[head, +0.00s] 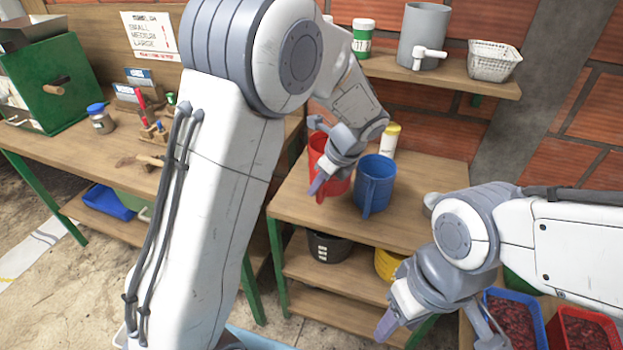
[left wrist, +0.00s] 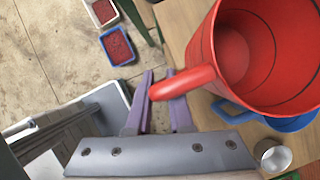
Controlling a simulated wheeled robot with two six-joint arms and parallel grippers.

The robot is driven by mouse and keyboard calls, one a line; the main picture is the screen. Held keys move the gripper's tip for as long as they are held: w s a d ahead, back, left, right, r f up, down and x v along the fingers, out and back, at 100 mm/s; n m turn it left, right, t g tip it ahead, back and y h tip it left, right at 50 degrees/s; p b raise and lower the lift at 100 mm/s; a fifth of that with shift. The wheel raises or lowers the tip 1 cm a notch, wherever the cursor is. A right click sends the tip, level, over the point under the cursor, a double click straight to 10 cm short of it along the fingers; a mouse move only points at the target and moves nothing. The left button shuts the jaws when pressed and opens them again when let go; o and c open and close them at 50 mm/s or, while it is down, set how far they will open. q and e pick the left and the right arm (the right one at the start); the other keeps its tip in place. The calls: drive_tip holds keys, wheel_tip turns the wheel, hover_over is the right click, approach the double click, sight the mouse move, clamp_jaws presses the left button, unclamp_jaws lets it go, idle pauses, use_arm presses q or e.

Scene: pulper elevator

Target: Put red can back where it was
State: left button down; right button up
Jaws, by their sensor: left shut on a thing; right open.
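The red can (head: 318,148) is an open-topped jug with a side handle, at the back left of the wooden table (head: 440,165). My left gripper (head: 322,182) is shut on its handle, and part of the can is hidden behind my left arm. In the left wrist view, the can (left wrist: 285,50) is upper right, empty inside, its handle at the purple fingers of the gripper (left wrist: 160,82). I cannot tell whether its base touches the tabletop. My right gripper (head: 440,330) is open and empty, low at the front right.
A blue jug (head: 373,185) stands close right of the red can. A yellow-lidded white jar (head: 390,140) is behind it. A shelf above holds a grey container (head: 424,35) and a white basket (head: 493,60). A black bowl (head: 328,246) sits below. Crates of red fruit (head: 590,330) are lower right.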

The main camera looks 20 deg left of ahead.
use_arm(q)
drive_tip(key=w+a+f, duration=0.2)
drive_tip(key=w+f, duration=0.1)
drive_tip(key=w+a+f+p, duration=0.1)
drive_tip(key=w+a+f, duration=0.2)
drive_tip(key=f, duration=0.1)
drive_tip(key=w+a+f+p, duration=0.1)
drive_tip(key=w+a+f, duration=0.1)
drive_tip(key=w+f, duration=0.1)
drive_tip(key=shift+a+f, duration=0.25)
drive_tip(key=shift+a, duration=0.05)
drive_tip(key=shift+f, duration=0.25)
drive_tip(key=c, duration=0.8)
unclamp_jaws()
